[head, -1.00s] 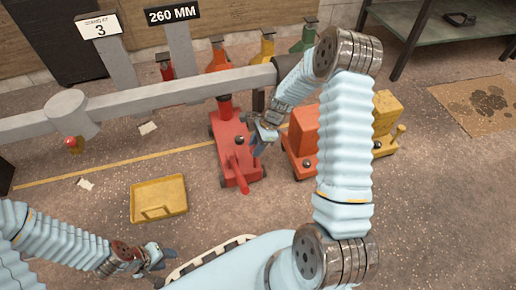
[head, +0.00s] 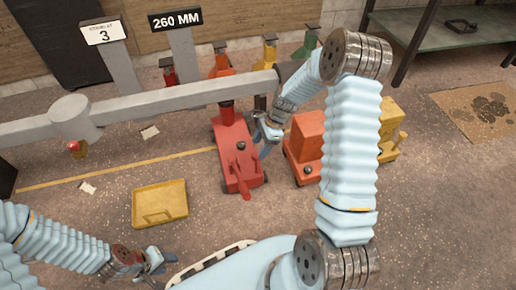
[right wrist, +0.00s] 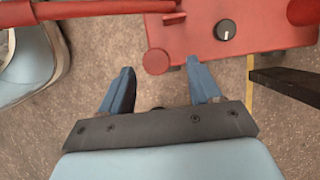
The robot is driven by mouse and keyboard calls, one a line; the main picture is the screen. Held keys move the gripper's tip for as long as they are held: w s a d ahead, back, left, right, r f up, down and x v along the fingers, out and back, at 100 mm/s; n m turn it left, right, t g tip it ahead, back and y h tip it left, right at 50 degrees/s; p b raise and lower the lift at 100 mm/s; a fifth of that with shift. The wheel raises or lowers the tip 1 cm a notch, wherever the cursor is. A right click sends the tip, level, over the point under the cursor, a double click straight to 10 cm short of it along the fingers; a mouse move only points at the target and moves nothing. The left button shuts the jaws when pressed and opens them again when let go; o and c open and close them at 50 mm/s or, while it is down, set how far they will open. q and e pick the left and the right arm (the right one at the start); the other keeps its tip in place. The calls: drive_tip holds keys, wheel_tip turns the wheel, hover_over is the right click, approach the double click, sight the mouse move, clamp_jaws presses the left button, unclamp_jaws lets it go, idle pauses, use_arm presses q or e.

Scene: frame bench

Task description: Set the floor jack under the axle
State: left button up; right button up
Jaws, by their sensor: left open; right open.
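The red floor jack (head: 238,160) stands on the floor with its far end beneath the long grey axle beam (head: 150,103). Its red post meets the beam's outline in the head view; I cannot tell whether they touch. My right gripper (head: 264,146) is open and empty at the jack's right side. In the right wrist view, the fingers of my right gripper (right wrist: 160,84) are spread apart, pointing towards the red jack body (right wrist: 275,35) and its black knob, with no part gripped. My left gripper (head: 164,262) is open and empty, low at the left, away from the jack.
An orange jack (head: 306,140) and a yellow one (head: 388,125) stand to the right, partly behind my right arm. A yellow tray (head: 160,203) lies on the floor at left. Several coloured stands line up behind the beam. A green bench (head: 440,35) stands at back right.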

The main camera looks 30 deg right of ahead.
use_arm(q)
wheel_tip(320, 180, up, 2)
drive_tip(key=shift+r+p, duration=0.25)
drive_tip(key=shift+p, duration=0.8)
use_arm(e)
drive_tip(key=w+v, duration=0.1)
drive_tip(key=v, duration=0.9)
drive_tip(key=shift+s+d+r, duration=0.2)
drive_tip(key=shift+s+r, duration=0.15)
drive_tip(key=shift+s, duration=0.15)
